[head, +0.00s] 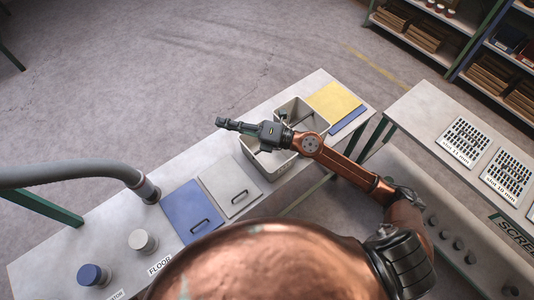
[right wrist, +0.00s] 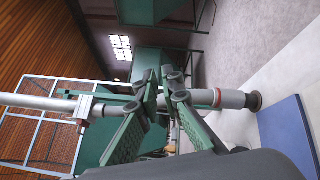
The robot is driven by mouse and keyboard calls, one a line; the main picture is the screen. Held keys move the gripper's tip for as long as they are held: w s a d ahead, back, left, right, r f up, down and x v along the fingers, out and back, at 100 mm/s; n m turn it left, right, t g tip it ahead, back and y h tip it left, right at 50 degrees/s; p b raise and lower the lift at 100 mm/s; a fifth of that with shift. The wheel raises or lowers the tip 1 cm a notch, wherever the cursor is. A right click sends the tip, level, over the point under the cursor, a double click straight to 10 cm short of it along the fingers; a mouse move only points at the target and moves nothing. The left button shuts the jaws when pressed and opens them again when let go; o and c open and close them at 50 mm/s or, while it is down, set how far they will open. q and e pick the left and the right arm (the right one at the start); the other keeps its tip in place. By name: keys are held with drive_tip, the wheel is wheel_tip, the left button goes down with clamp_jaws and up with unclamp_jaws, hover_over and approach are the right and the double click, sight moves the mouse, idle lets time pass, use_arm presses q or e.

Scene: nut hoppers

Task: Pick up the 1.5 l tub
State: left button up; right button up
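I cannot pick out a tub marked 1.5 l in either view. Two pale grey open bins, a nearer one (head: 268,172) and a farther one (head: 318,112), stand on the long bench in the head view. My right gripper (head: 221,122) reaches left across the nearer bin, its tips past the bin's left side. In the right wrist view its fingers (right wrist: 161,88) lie close together with nothing seen between them. The arm partly hides the bins and their contents. My left gripper is in neither view.
A blue panel (head: 186,212) and a pale panel (head: 232,180) lie on the bench (head: 85,232). A grey hose (head: 85,174) ends beside them. A grey-lidded pot (head: 143,243) and a blue-lidded pot (head: 93,275) stand near the left end. A yellow panel (head: 334,101) lies beyond the bins.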

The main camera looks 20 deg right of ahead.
drive_tip(key=d+f+n+g+h, duration=0.2)
drive_tip(key=f, duration=0.3)
drive_tip(key=w+d+f+n+g+h, duration=0.1)
drive_tip(key=d+f+n+h, duration=0.1)
drive_tip(key=f, duration=0.3)
drive_tip(key=w+d+f+n+g+h, duration=0.1)
drive_tip(key=d+f+n+g+h, duration=0.1)
drive_tip(key=d+f+h, duration=0.1)
drive_tip(key=shift+d+f+n+g, duration=0.15)
drive_tip(key=shift+f+n+g, duration=0.15)
drive_tip(key=shift+f, duration=0.6)
drive_tip(key=w+d+f+h, duration=0.1)
drive_tip(key=d+h, duration=0.1)
drive_tip(key=d, duration=0.2)
drive_tip(key=w+d+f+h, duration=0.1)
drive_tip(key=d+h, duration=0.1)
drive_tip(key=d, duration=0.3)
drive_tip(key=w+d+f+h, duration=0.1)
drive_tip(key=d+h, duration=0.1)
drive_tip(key=d, duration=0.3)
drive_tip(key=shift+f+g, duration=0.1)
drive_tip(key=shift+g, duration=0.2)
drive_tip(key=x, duration=0.5)
drive_tip(key=shift+d, duration=0.15)
drive_tip(key=shift+x, duration=3.4)
drive_tip(key=shift+w, duration=0.15)
clamp_jaws()
